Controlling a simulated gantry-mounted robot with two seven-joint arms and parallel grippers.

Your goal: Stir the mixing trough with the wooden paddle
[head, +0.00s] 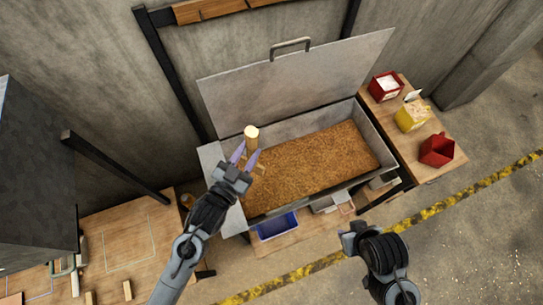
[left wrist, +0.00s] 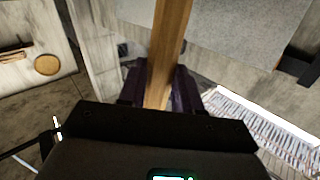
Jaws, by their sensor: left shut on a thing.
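The mixing trough (head: 376,132) is a grey metal box full of brown grain (head: 318,162), with its lid (head: 300,78) raised at the back. My left gripper (head: 246,158) is over the trough's left end, shut on the wooden paddle (head: 251,133). The paddle's pale round handle end points up toward the head camera. In the left wrist view the paddle's shaft (left wrist: 170,45) runs between the dark fingers (left wrist: 160,85). The gripper mostly hides the paddle's lower end, so its depth in the grain cannot be told. My right gripper (head: 352,238) is in front of the trough, apart from it; its fingers are unclear.
A wooden side table (head: 425,165) at the right holds a red container (head: 385,86), a yellow container (head: 412,115) and a red scoop-like container (head: 437,150). A blue bin (head: 278,227) sits below the trough's front. A yellow-black floor stripe (head: 450,195) crosses clear floor.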

